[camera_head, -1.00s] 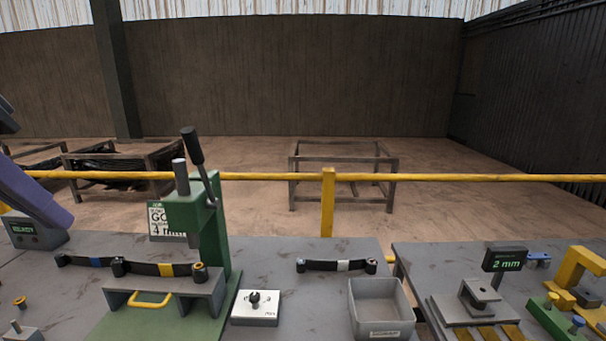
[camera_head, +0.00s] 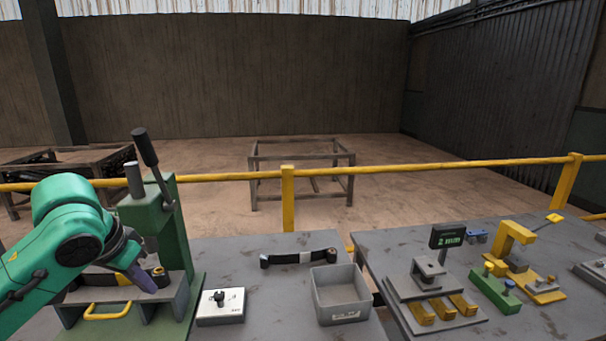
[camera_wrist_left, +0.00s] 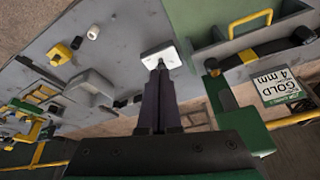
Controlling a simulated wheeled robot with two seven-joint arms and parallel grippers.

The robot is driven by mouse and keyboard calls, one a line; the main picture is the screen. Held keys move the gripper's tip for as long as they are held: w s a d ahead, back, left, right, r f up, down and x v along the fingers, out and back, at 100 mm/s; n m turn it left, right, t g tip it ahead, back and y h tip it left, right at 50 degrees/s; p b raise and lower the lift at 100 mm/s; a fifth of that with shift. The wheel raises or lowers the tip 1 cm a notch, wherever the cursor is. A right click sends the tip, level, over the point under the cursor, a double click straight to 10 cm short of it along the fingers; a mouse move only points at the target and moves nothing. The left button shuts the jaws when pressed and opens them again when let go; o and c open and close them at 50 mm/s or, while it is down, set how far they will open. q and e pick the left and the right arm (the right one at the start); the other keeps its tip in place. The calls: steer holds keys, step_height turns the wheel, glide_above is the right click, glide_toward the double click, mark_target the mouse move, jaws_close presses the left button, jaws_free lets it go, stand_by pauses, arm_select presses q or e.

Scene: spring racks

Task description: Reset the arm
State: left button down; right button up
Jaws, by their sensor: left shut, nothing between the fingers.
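My left arm comes in from the left in the head view, and its gripper (camera_head: 143,279) is in front of the green press (camera_head: 165,220). In the left wrist view the two dark fingers of the left gripper (camera_wrist_left: 157,78) lie together, shut and empty. Their tips appear over the white box with a black knob (camera_wrist_left: 160,54); this box (camera_head: 220,306) stands clear on the bench in the head view. A black leaf spring with a yellow band (camera_wrist_left: 250,56) lies on the press fixture. My right gripper is not in view.
A second bench at the right holds a black display (camera_head: 447,236) and yellow and green fixtures. A yellow rail (camera_head: 400,167) runs behind. Bench space between box and bin is free.

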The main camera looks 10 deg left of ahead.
arm_select(q)
steer(key=s+d+f+m+h, duration=0.1)
steer(key=d+f, duration=0.3)
steer(key=f, duration=0.6)
steer(key=s+d+f+m, duration=0.1)
steer(key=d+f, duration=0.2)
steer(key=f, duration=0.8)
steer(key=s+d+f, duration=0.5)
steer(key=s+f, duration=0.3)
steer(key=s, duration=0.2)
step_height(320, 180, down, 24)
steer(key=g+b, duration=0.2)
steer(key=b, duration=0.3)
steer(key=s+a+f+b, duration=0.1)
steer(key=s+f+b, duration=0.1)
steer(key=s+f, duration=0.7)
steer(key=s+a+f+g+b, duration=0.1)
steer(key=s+a+f+b, duration=0.1)
steer(key=s+f, duration=0.7)
step_height(320, 180, down, 4)
steer(key=shift+s+f+y+b, duration=0.15)
steer(key=shift+y+b, duration=0.25)
steer(key=shift+b, duration=0.1)
steer(key=shift+s, duration=0.1)
